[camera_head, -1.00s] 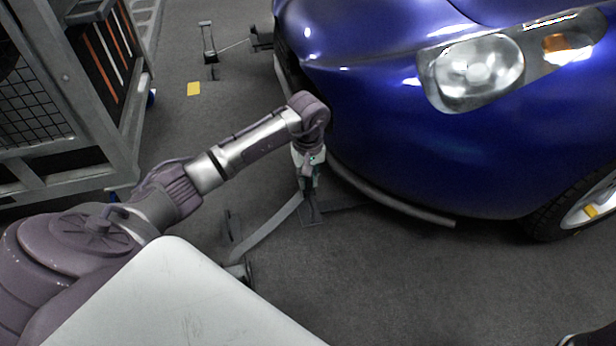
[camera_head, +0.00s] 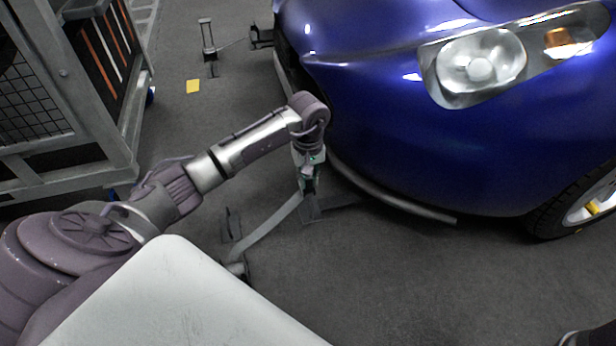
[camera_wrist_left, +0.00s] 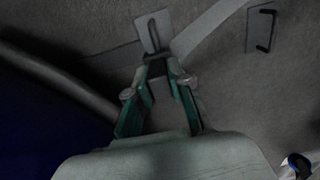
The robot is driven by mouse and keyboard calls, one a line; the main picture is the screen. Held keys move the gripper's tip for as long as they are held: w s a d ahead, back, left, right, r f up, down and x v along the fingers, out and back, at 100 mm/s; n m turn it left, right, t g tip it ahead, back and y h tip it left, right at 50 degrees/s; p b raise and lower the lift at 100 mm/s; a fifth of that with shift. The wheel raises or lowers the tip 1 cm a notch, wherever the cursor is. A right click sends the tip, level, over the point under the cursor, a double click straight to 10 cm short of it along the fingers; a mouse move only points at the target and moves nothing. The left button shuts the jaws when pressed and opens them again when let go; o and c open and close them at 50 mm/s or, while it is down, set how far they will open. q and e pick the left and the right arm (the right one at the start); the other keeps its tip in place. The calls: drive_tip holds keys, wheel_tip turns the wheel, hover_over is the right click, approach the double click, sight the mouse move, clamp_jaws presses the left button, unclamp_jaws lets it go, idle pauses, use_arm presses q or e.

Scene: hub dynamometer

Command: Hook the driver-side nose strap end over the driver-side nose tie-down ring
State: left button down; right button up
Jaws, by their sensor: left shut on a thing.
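The grey driver-side nose strap (camera_head: 268,224) runs from a dark fitting on the floor up to my left gripper (camera_head: 308,190) in the head view. My left gripper is shut on the strap's end, low in front of the blue car's nose. In the left wrist view the gripper (camera_wrist_left: 160,74) points at the floor, with the strap (camera_wrist_left: 208,28) leading away to the upper right. A floor plate with a dark ring (camera_wrist_left: 153,36), the nose tie-down ring, lies just beyond the fingertips. The hook itself is hard to make out.
The blue car (camera_head: 400,140) stands close to the right of my arm, its dark lower lip (camera_head: 390,203) near the gripper. Another floor plate (camera_head: 232,224) lies to the left. A grey cart (camera_head: 60,150) stands at the left. Open floor lies in front.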

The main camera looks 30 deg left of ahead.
use_arm(q)
drive_tip(key=shift+f+b, duration=0.8)
drive_tip(key=shift+f, duration=0.5)
drive_tip(key=c, duration=1)
unclamp_jaws()
drive_tip(key=shift+r, duration=0.1)
wheel_tip(320, 180, up, 12)
drive_tip(key=shift+f, duration=0.1)
